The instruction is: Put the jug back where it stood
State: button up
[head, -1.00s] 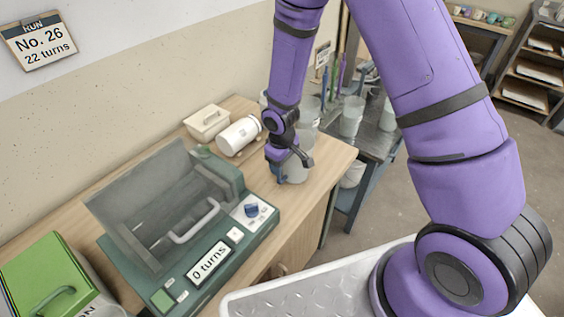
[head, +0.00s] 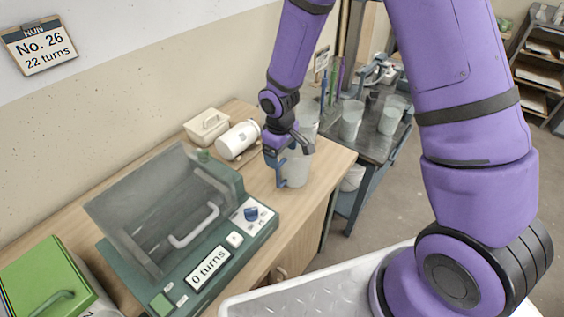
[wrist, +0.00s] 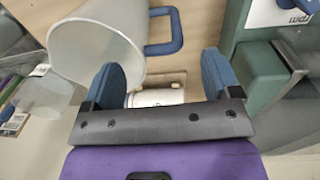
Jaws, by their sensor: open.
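The jug (head: 297,168), pale and translucent with a blue handle, stands upright on the wooden bench near its right end. In the wrist view the jug (wrist: 95,50) fills the upper left, with its open mouth toward the camera and its handle (wrist: 165,38) pointing right. My gripper (head: 284,152) is just above and beside the jug on the handle side. In the wrist view my gripper (wrist: 163,65) has its two blue fingers wide apart with nothing held between them. The handle shows beyond the gap, and the left finger overlaps the jug's rim in the picture.
A green machine (head: 215,265) reading "0 turns", with a clear lid, stands left of the jug. Behind are a white jar (head: 240,138) on its side and a white box (head: 207,124). A grey cart (head: 375,145) with several translucent vessels is to the right.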

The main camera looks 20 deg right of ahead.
jog(key=s+d+r+m+t, duration=0.1)
jog(key=s+d+r, duration=0.2)
jog(key=r, duration=0.5)
jog(key=s+d+r+m+t, duration=0.1)
jog(key=s+d+r, duration=0.1)
jog(key=r, duration=0.7)
jog(key=s+d+r+m, duration=0.2)
jog(key=s+d+r, duration=0.1)
jog(key=r, duration=0.5)
jog(key=s+d+r+m+t, duration=0.1)
jog(key=s+d+r, duration=0.1)
jog(key=s+r, duration=0.3)
jog(key=s+d+r+m+t, duration=0.1)
jog(key=s+r, duration=0.4)
jog(key=s, duration=0.7)
jog(key=shift+d+r+m+t, duration=0.25)
jog(key=shift+d+m+t, duration=0.25)
jog(key=shift+d, duration=0.45)
